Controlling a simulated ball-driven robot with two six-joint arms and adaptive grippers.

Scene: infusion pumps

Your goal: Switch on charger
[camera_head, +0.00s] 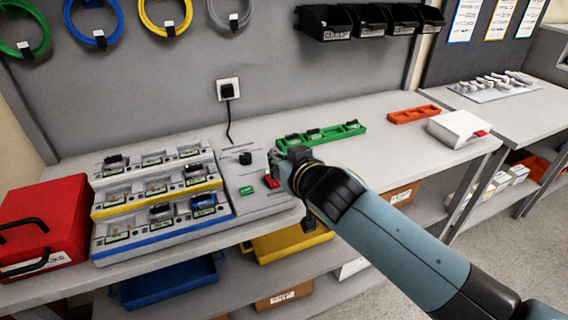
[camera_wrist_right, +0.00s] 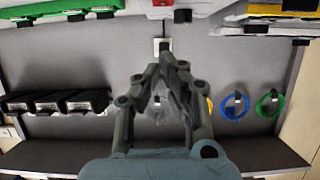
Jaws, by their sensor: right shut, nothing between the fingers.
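The charger (camera_head: 235,175) is a light grey panel on the bench. It carries a black knob (camera_head: 245,158), a green button or light (camera_head: 247,190) and a red part (camera_head: 271,181) that looks like a switch. A black cord runs from its back up to a wall plug (camera_head: 228,90). My right gripper (camera_head: 276,163) is shut and empty at the charger's right edge, close to the red part and partly hiding that side; contact cannot be told. My left gripper is not in view.
A stepped rack (camera_head: 155,238) of small devices stands left of the charger, with a red case (camera_head: 45,225) beyond. A green tray (camera_head: 320,135) lies behind my right gripper. An orange tray (camera_head: 414,114) and a white box (camera_head: 458,130) stand further right.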

